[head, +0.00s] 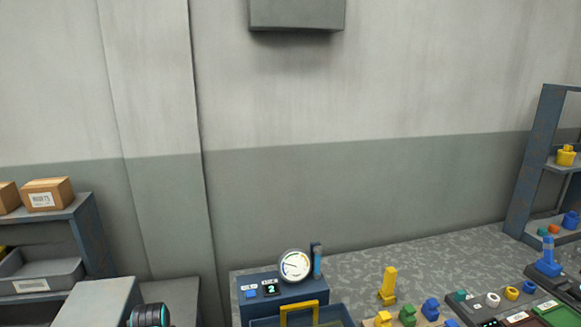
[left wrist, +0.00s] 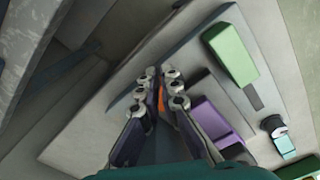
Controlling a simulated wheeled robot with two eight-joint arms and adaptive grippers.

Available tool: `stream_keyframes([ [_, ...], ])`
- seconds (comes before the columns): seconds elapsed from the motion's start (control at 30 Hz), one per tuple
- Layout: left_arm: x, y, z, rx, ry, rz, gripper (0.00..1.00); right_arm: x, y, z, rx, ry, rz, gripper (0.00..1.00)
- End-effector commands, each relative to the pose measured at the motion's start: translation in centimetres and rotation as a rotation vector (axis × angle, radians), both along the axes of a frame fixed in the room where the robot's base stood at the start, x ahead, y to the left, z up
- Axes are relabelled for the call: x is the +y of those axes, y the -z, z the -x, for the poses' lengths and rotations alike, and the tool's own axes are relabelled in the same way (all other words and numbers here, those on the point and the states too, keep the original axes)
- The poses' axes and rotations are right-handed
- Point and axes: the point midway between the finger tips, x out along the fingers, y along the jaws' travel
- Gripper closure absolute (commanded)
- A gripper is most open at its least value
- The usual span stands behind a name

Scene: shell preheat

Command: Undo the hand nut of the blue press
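A blue upright piece (head: 548,260) with a wide foot stands at the right of the bench in the head view. It may be the blue press, but I cannot make out a hand nut on it. A similar yellow piece (head: 388,287) stands nearer the middle. My left gripper (left wrist: 160,76) shows in the left wrist view with a gap between its fingers. It is empty, above grey surfaces with a purple block (left wrist: 210,118) and a green block (left wrist: 230,55). An orange sliver shows behind the fingers. My right gripper is in neither view.
A blue box with a round gauge (head: 295,265) stands at the bench's left end, behind a yellow-handled tray (head: 299,306). Small coloured parts (head: 407,315) line the front. A rack with boxes (head: 48,194) is at left, a blue shelf (head: 535,165) at right. The bench's back middle is clear.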

Motion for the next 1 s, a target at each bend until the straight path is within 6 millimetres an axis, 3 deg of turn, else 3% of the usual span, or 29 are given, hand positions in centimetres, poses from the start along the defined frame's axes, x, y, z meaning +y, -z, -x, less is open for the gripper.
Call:
stream_keyframes([
  [0.73, -0.7, -0.2, -0.1, -0.004, -0.001, -0.004, 1.0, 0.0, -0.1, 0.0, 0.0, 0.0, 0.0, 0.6],
  [1.0, -0.7, -3.1, 0.0, -0.003, 0.0, -0.002, 1.0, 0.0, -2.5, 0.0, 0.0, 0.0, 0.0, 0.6],
])
